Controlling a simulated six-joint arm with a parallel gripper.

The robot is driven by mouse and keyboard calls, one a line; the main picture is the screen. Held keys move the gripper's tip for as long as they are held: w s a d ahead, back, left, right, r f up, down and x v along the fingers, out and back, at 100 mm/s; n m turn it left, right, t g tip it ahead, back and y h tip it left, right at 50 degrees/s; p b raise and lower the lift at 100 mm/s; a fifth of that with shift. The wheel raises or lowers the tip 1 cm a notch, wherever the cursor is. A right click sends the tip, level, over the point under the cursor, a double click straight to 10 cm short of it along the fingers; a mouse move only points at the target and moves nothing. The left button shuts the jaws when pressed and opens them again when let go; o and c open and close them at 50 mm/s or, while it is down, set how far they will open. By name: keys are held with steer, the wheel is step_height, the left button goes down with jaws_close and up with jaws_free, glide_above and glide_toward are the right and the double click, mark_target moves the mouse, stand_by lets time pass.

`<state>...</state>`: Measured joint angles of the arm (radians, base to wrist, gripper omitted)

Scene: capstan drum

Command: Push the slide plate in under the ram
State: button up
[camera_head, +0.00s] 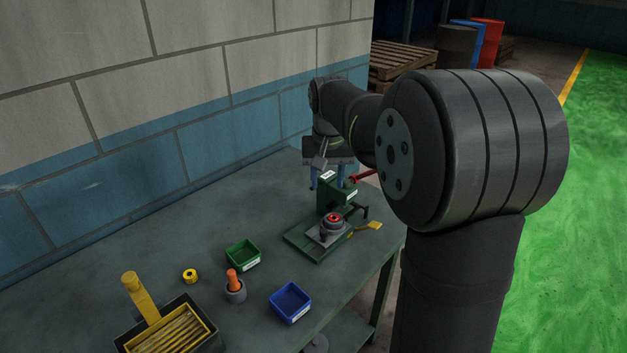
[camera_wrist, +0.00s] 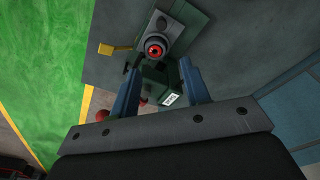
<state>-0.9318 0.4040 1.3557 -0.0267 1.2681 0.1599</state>
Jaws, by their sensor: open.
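The slide plate (camera_head: 322,240) is a grey plate on the green base in front of the press, carrying a round grey part with a red centre (camera_head: 333,219). In the wrist view this part (camera_wrist: 154,47) shows near the top, with some of the plate around it. The plate appears to stand out in front of the green press head (camera_head: 334,192); the ram itself is hidden. My gripper (camera_head: 328,180) is above and behind the press. In the wrist view my gripper (camera_wrist: 160,67) is open, its blue fingers apart on either side of the press head, holding nothing.
A yellow handle (camera_head: 367,228) sticks out right of the base, with a dark lever and a red lever (camera_head: 362,175) above. Green (camera_head: 243,256) and blue (camera_head: 291,303) bins and an orange-topped pot (camera_head: 235,287) stand in front.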

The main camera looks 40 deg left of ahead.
steer(key=w+a, duration=0.1)
steer(key=g+h, duration=0.1)
glide_toward(324, 230)
step_height(324, 230, down, 9)
steer(key=shift+s+r, duration=0.1)
steer(key=s, duration=0.2)
steer(key=s+r, duration=0.1)
steer(key=s, duration=0.1)
steer(key=shift+s+r, duration=0.1)
step_height(324, 230, up, 16)
steer(key=shift+r, duration=0.2)
steer(key=shift+f, duration=0.1)
step_height(324, 230, down, 17)
steer(key=shift+f, duration=0.15)
stand_by(0.6)
